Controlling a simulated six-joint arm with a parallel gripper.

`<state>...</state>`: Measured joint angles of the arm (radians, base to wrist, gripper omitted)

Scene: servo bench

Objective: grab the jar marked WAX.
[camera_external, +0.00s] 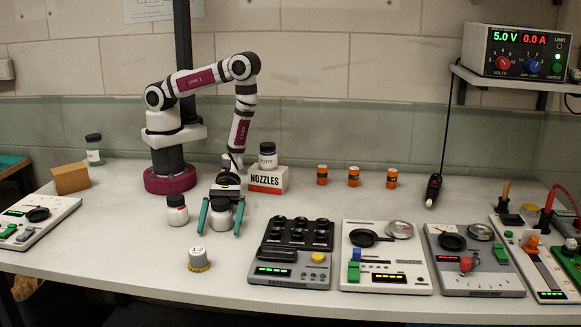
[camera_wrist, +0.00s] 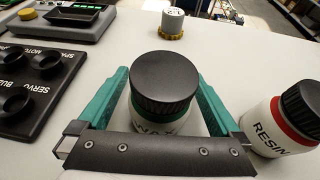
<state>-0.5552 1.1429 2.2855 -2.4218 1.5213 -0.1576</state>
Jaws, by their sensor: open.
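The WAX jar (camera_wrist: 165,95) has a black lid, a green band and a white body, with its lettering partly cut off by my gripper's dark front plate in the wrist view. My gripper (camera_wrist: 163,73) is open, with one green finger on each side of the jar. In the external view the jar (camera_external: 221,219) stands upright on the bench between the fingers of my gripper (camera_external: 220,232). I cannot tell whether a finger touches it.
The RESIN jar (camera_wrist: 280,122), with a red band, stands close beside one finger; it also shows in the external view (camera_external: 177,212). A PUTTY jar (camera_external: 267,157) sits on the NOZZLES box (camera_external: 268,181).

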